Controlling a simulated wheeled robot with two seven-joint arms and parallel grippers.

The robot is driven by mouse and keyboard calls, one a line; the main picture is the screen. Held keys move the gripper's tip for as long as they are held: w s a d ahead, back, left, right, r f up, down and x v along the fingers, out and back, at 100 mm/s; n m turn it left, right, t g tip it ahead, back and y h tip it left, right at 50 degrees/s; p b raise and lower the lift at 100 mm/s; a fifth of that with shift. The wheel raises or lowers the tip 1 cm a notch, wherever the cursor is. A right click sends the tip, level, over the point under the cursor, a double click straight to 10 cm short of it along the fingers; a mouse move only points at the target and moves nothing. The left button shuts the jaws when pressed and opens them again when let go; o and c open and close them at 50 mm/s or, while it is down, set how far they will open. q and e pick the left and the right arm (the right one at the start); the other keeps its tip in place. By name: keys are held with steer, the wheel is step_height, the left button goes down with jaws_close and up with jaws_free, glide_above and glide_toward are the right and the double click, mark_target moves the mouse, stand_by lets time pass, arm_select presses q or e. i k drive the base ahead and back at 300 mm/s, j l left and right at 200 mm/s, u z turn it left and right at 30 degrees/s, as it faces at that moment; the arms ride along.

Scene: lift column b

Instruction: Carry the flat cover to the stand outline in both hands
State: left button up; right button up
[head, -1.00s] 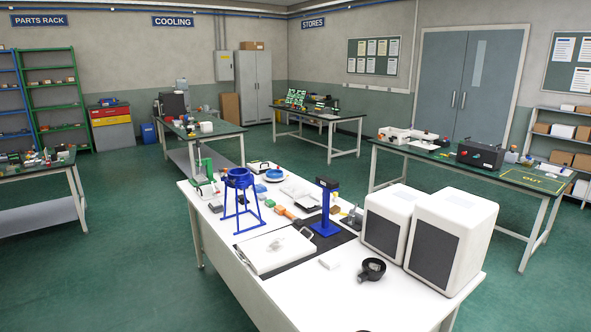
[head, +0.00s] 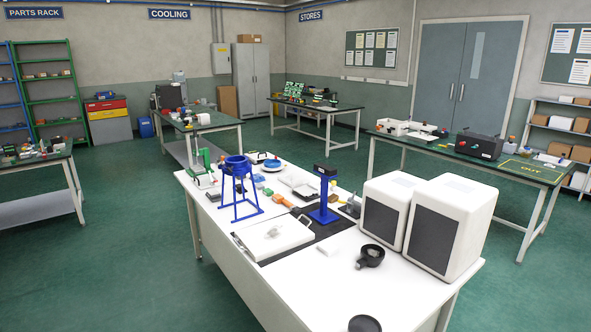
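A flat white panel (head: 275,239), likely the flat cover, lies on the white table in front of me. Neither of my grippers shows in the head view.
A blue three-legged stand (head: 239,190) and a blue post (head: 324,199) stand close behind the panel. Two white boxes (head: 440,225) fill the table's right side. A dark cup (head: 370,256) and another dark round thing (head: 364,324) are nearer. Green floor is open at left.

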mark_target(263, 241)
steer(key=i+j+z, duration=0.1)
steer(key=z, duration=1)
steer(key=j+z, duration=0.25)
steer(key=j, duration=0.25)
steer(key=j+z, duration=0.2)
steer(key=j, duration=0.3)
steer(key=j+z, duration=0.25)
steer(key=j, duration=0.25)
steer(key=k+j+z, duration=0.2)
steer(key=j, duration=0.25)
steer(key=j+z, duration=0.25)
steer(key=j, duration=0.25)
